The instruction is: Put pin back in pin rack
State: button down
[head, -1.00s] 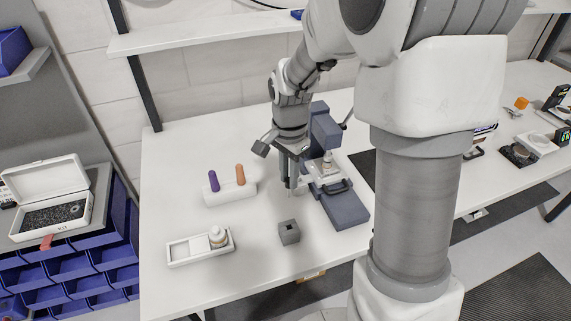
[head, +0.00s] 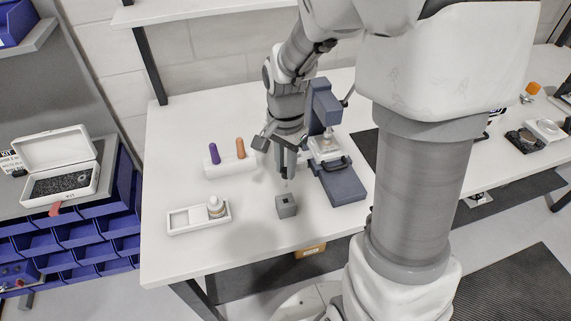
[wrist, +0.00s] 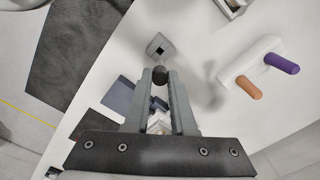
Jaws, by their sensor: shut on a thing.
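My gripper (head: 286,168) is above the bench, behind the small grey block. It is shut on a pin; in the wrist view the pin's dark round end (wrist: 160,75) shows between the fingertips. A white rack (head: 228,169) to the left holds an upright purple peg (head: 214,153) and an orange peg (head: 240,147). I cannot tell which is the pin rack.
A blue-grey press (head: 343,183) stands close right of my gripper. A white tray (head: 183,229) with a small round white-topped piece (head: 215,207) is at front left. The bench is clear between tray and block.

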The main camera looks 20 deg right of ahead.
aim_at(286, 187)
jog(key=shift+f+b, duration=2)
jog(key=shift+f, duration=0.7)
jog(key=shift+f+b, duration=1.85)
jog(key=shift+f, duration=0.45)
jog(key=c, duration=0.7)
grip_release()
jog(key=shift+r, duration=0.1)
notch_tip(286, 187, up, 17)
jog(key=shift+r+p, duration=0.15)
jog(key=shift+p, duration=0.95)
jog(key=s+r+n+t, duration=0.1)
jog(key=s+n+t, duration=0.1)
jog(key=s+n, duration=0.1)
jog(key=s+r+n+t, duration=0.1)
jog(key=s+n, duration=0.3)
jog(key=s, duration=0.2)
jog(key=s+r+n+t, duration=0.1)
jog(key=s+n+t, duration=0.1)
jog(key=s, duration=0.3)
jog(key=shift+d+r+n+t, duration=0.1)
jog(key=shift+r+n+t, duration=0.15)
jog(key=shift+n, duration=0.65)
